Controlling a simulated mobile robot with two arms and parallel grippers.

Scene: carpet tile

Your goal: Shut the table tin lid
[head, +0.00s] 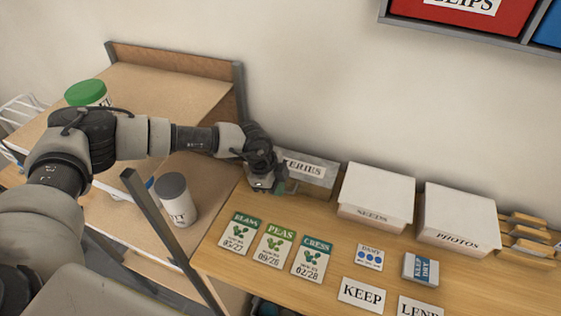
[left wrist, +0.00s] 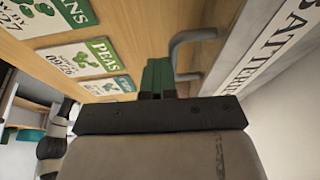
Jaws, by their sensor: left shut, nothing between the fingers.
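A grey metal tin (head: 318,160) labelled BATTERIES stands on the wooden table (head: 330,292) against the wall. My left gripper (head: 279,188) is at its left front side, partly covering it and its label. In the left wrist view, the green fingertips (left wrist: 158,75) are together and empty. A bent grey handle (left wrist: 180,45) is just right of them, in front of the grey labelled face of the tin (left wrist: 222,72). Whether the fingers touch the handle I cannot tell. The lid's position is not clear from these views. My right gripper is not in view.
White boxes labelled SEEDS (head: 376,195) and PHOTOS (head: 458,215) stand to the right of the tin. Seed packets (head: 273,245) and cards (head: 361,295) lie in front. A grey-lidded jar (head: 175,198) and a green-lidded jar (head: 88,94) stand to the left.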

